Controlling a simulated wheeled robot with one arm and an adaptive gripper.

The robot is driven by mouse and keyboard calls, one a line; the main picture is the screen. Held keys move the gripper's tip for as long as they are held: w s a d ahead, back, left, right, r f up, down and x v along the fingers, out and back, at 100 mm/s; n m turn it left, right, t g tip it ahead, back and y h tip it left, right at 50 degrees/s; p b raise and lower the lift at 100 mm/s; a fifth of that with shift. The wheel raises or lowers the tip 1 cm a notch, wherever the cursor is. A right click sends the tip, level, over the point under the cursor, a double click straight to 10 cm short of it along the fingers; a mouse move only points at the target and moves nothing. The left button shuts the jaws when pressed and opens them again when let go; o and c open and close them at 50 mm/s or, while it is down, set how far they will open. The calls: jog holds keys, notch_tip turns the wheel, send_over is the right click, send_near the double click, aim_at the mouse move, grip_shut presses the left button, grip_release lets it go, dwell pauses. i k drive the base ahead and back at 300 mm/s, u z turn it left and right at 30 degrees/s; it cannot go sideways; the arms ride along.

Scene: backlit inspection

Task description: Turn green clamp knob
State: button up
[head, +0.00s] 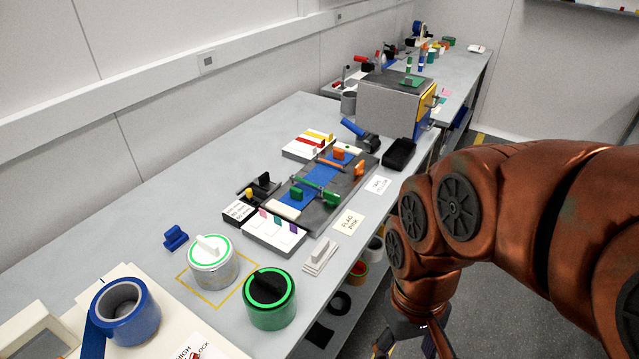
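A dark grey fixture plate (345,190) lies on the bench with a blue strip (318,178) across it. A green clamp bar (313,187) crosses its near part, with a green knob (296,194) at its left end and another green knob (331,199) at its right end. An orange clamp bar with orange knobs (359,168) crosses the far part. My gripper (412,345) hangs at the bottom edge, right of the bench and well away from the green knobs. Its fingertips are cut off by the frame, so its opening is unclear.
A white-topped canister (212,265) and a green canister (270,300) stand in front of the fixture. A blue tape roll (124,310) sits at the lower left. A grey box (392,105) and black tray (399,153) stand behind. Bare bench (190,175) lies left of the fixture.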

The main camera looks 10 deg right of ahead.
aim_at(333, 198)
jog(key=k, duration=0.5)
jog(key=z, duration=0.9)
jog(key=i, duration=0.85)
jog(key=u, duration=2.45)
